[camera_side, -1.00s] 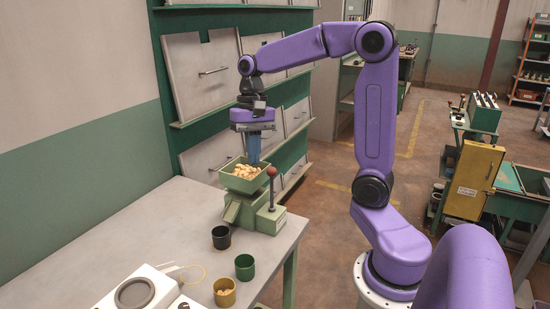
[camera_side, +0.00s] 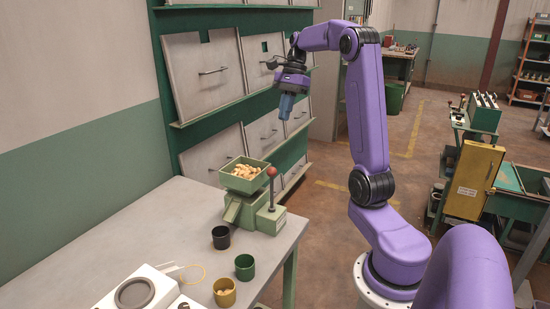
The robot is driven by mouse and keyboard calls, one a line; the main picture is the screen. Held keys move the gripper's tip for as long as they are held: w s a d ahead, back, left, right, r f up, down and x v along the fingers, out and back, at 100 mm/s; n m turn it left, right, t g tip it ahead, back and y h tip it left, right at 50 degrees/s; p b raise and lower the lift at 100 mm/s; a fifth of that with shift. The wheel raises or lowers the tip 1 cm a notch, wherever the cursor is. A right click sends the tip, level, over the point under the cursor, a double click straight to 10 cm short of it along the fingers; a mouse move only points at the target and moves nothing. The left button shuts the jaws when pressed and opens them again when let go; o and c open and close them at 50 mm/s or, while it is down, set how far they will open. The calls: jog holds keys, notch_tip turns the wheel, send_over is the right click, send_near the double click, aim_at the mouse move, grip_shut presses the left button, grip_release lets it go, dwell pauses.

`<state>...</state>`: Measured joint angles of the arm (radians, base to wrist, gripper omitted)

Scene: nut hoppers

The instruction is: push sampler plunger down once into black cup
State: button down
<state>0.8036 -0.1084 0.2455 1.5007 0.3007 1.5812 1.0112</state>
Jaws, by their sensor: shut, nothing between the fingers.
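The green sampler (camera_side: 251,211) stands near the table's far edge, with a hopper (camera_side: 244,177) full of nuts on top. Its plunger (camera_side: 272,185) is a thin upright rod with a red ball knob (camera_side: 272,171), raised at the right side. The black cup (camera_side: 221,238) stands upright on the table in front of the sampler's chute (camera_side: 232,212); its inside looks dark, and I cannot tell whether anything is in it. My gripper (camera_side: 285,115) is shut and empty, tilted, high above and behind the sampler, apart from the plunger.
A green cup (camera_side: 245,267) and a yellow cup (camera_side: 225,292) with nuts in it stand nearer the front. A white device (camera_side: 142,294) sits at the table's front left. A green rack with grey panels (camera_side: 205,75) stands behind the table. The table's left part is clear.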

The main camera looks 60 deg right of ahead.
dwell(0.3)
jog(key=x, duration=1.4)
jog(key=shift+f, duration=1.9)
jog(key=shift+s, duration=0.1)
jog(key=v, duration=1.4)
jog(key=shift+r, duration=0.25)
